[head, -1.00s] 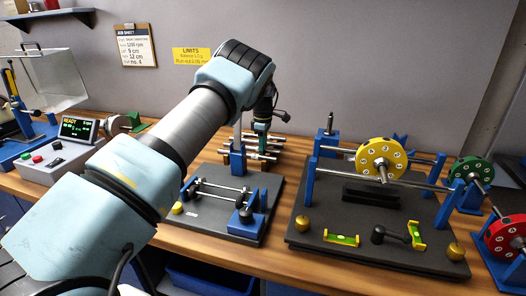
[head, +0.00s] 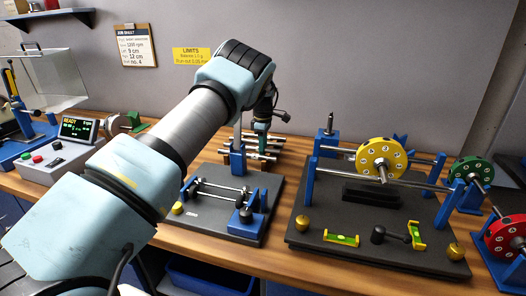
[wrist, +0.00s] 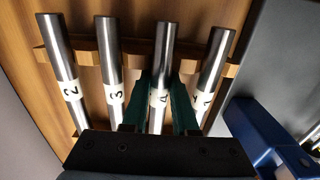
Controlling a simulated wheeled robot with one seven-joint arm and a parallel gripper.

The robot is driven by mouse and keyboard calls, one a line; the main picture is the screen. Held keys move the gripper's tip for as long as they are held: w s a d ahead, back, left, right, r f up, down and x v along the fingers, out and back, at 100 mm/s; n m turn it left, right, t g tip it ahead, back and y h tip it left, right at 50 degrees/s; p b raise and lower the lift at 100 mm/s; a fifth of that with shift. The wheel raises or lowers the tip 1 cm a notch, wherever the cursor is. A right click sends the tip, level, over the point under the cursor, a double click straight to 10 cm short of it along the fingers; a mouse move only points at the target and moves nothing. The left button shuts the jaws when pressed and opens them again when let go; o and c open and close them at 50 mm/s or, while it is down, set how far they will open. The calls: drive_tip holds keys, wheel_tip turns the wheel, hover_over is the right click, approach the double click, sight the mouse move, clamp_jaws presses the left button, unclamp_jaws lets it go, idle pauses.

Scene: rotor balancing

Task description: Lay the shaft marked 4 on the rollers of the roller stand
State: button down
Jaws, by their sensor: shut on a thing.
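The shaft marked 4 (wrist: 161,70) is a bright steel rod with a white label, lying on a wooden rack (wrist: 141,47) between the shaft marked 3 (wrist: 110,65) and another labelled shaft (wrist: 212,68). My gripper (wrist: 164,92) has its green fingers on both sides of shaft 4 and is shut on it, near the label. In the head view my gripper (head: 262,131) is low over the rack of shafts and partly hidden. The roller stand (head: 240,228) is in front of the rack, a dark base with blue posts and thin bars; nothing thick lies across it.
The shaft marked 2 (wrist: 66,80) lies at the rack's left. To the right stands a larger stand (head: 300,236) carrying a yellow disc (head: 381,158) on rails. Green (head: 470,170) and red discs (head: 508,236) are at the far right. A control box (head: 60,150) is at left.

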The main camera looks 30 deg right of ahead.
drive_tip(key=shift+r, duration=0.2)
drive_tip(key=shift+r+p, duration=1.65)
drive_tip(key=shift+r, duration=1.25)
drive_tip(key=shift+d, duration=0.1)
